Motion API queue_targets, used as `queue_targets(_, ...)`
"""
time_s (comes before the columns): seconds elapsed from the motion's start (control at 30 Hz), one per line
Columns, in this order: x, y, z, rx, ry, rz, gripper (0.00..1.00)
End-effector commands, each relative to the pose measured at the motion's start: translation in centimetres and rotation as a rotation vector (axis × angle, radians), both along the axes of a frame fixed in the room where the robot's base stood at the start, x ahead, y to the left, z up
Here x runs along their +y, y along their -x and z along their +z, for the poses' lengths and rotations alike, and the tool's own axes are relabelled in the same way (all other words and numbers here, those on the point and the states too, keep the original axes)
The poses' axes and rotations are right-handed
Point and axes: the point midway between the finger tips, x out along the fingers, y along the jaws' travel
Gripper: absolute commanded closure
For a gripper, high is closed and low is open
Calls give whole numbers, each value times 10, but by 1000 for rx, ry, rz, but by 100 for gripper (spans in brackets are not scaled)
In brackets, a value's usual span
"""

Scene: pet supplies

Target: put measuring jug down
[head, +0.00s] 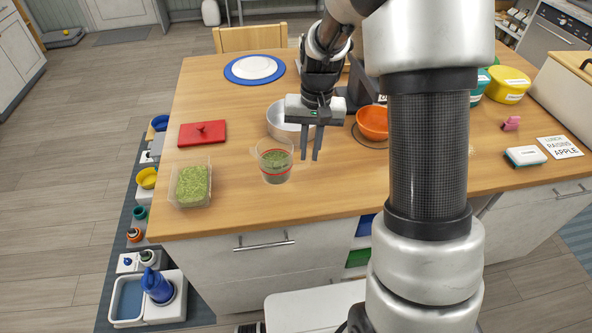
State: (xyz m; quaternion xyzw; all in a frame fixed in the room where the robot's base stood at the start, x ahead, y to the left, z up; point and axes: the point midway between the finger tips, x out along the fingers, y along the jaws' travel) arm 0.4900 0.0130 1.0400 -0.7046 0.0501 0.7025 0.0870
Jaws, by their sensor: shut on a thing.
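The measuring jug (274,168) is a clear cup with green contents low inside and a red line around it. It is upright at the middle front of the wooden table (235,215). My gripper (310,157) points down just right of the jug, with its two fingers a narrow gap apart. It is shut on the jug at its right side; the handle itself is hard to make out. I cannot tell whether the jug's base touches the table or hangs slightly above it.
A clear tub of green pellets (192,185) stands left of the jug. A pale bowl (286,122) and an orange bowl (373,122) stand behind my gripper. The table's front strip is clear.

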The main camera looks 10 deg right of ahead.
Motion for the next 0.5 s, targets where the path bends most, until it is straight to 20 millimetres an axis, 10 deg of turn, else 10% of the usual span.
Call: queue_targets(0.5,0,0,-56,-1,-1,1,100)
